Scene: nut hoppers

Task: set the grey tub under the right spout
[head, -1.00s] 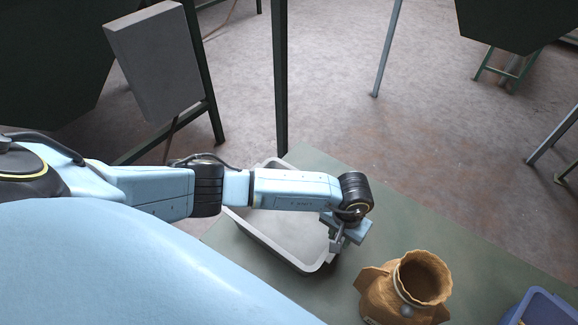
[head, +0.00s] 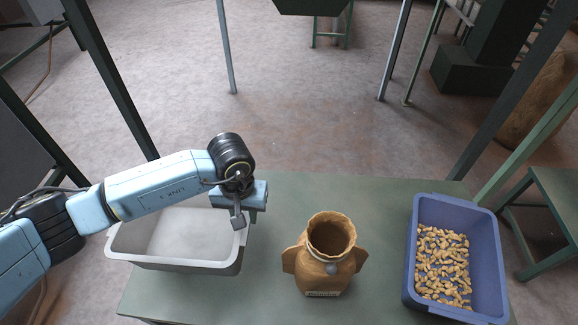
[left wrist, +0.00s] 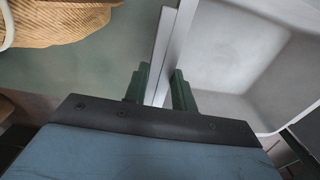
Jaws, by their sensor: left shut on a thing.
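The grey tub (head: 180,264) is empty and sits at the left end of the green table in the head view. My left gripper (head: 241,222) is at the tub's right-hand rim, shut on it. In the left wrist view the tub's rim stands between my two green fingers (left wrist: 160,88), and its pale inside (left wrist: 235,50) fills the right. My forearm crosses over the tub's far left part and hides some of it. My right gripper is not in view. I cannot make out the right spout in these frames.
A brown open sack (head: 325,270) stands mid-table, right of the tub. A blue bin (head: 411,255) with many tan pieces is at the right end. The green table (head: 385,210) is bare between them. Dark hopper parts and posts (head: 110,75) stand behind.

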